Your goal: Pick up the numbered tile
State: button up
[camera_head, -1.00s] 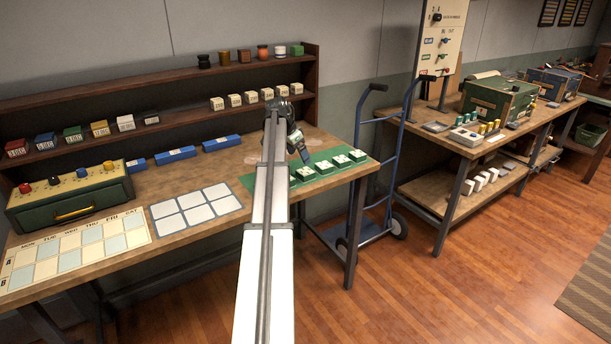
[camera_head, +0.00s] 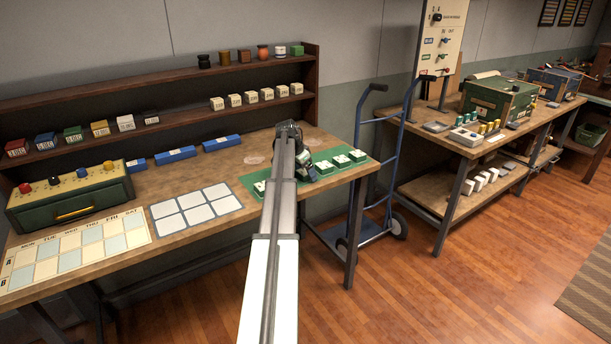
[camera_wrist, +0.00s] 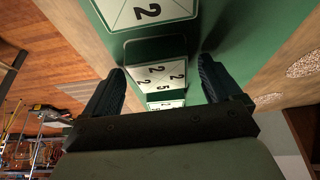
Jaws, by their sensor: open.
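Several white-topped numbered tiles on green bases sit in a row on a green mat (camera_head: 252,181) at the right end of the workbench. In the head view, tiles (camera_head: 341,160) show right of my gripper (camera_head: 309,172), which is low over the row and partly hidden by my arm. In the wrist view, a numbered tile (camera_wrist: 157,76) lies between the two dark fingers of my gripper (camera_wrist: 160,85), which are apart. Another tile marked 2 (camera_wrist: 150,12) is at the top of that view. I cannot tell whether the fingers touch the tile.
A white grid card (camera_head: 195,206) and a calendar sheet (camera_head: 75,248) lie on the bench to the left. Blue blocks (camera_head: 222,143) line the back beneath shelves of small boxes (camera_head: 250,97). A blue hand truck (camera_head: 385,190) stands right of the bench.

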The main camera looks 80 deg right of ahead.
jog(key=shift+f, duration=0.1)
jog(key=c, duration=1.2)
jog(key=shift+o, duration=0.2)
